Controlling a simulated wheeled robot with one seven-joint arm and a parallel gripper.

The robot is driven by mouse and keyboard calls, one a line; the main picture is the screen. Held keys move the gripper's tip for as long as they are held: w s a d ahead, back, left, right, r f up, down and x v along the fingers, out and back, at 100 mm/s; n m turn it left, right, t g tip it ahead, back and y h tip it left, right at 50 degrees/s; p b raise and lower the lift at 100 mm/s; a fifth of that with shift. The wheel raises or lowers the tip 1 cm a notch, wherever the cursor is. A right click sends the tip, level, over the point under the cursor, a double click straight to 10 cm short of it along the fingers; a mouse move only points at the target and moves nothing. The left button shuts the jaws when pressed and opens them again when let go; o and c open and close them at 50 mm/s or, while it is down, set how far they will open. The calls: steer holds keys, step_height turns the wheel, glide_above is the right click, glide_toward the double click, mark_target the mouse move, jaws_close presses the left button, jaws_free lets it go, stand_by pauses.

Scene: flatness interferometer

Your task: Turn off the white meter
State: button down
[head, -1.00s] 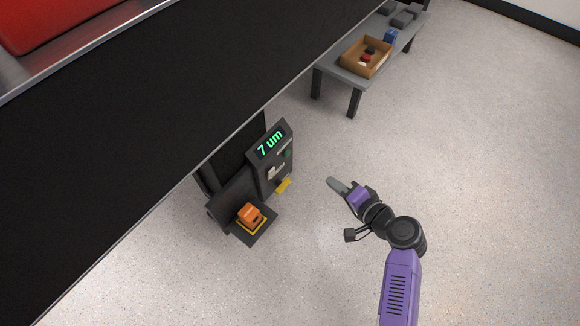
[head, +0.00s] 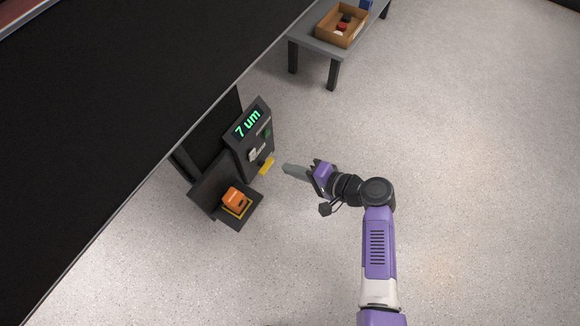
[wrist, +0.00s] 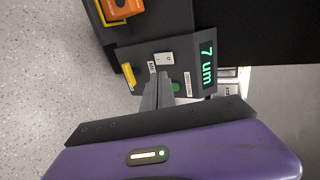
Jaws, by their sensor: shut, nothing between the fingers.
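The meter (head: 259,137) is a dark upright box with a green "7 um" display (head: 248,123). Its front carries a white rocker switch (head: 253,154), a green button (head: 267,133) and a yellow tab (head: 266,166). In the wrist view the white switch (wrist: 164,58) sits just beyond my fingertips, with the green button (wrist: 176,86) to its right, partly behind them. My gripper (head: 286,168) is shut and empty, a short way right of the meter in the head view, and its closed fingers (wrist: 158,80) point at the panel. I cannot tell whether they touch it.
An orange block (head: 235,198) sits on the dark platform (head: 216,188) at the meter's foot. A large black surface (head: 110,110) lies on the left. A grey bench (head: 312,41) holds a cardboard box (head: 341,26) with small items. The floor on the right is clear.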

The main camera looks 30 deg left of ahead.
mark_target(252, 154)
steer(key=b+x, duration=0.1)
steer(key=x, duration=0.2)
steer(key=b+x, duration=0.1)
steer(key=x, duration=0.2)
steer(key=r+b+x, duration=0.1)
steer(key=b+x, duration=0.1)
steer(key=x, duration=0.1)
steer(key=shift+s+a+f, duration=0.1)
steer(key=shift+a, duration=0.3)
steer(key=shift+a+b, duration=0.35)
steer(key=shift+a, duration=0.5)
steer(key=shift+r, duration=0.3)
steer(key=shift+a+r+p, duration=0.15)
steer(key=shift+r+p, duration=0.05)
steer(key=shift+p, duration=0.5)
steer(key=shift+f+h, duration=0.3)
steer(key=shift+r, duration=0.1)
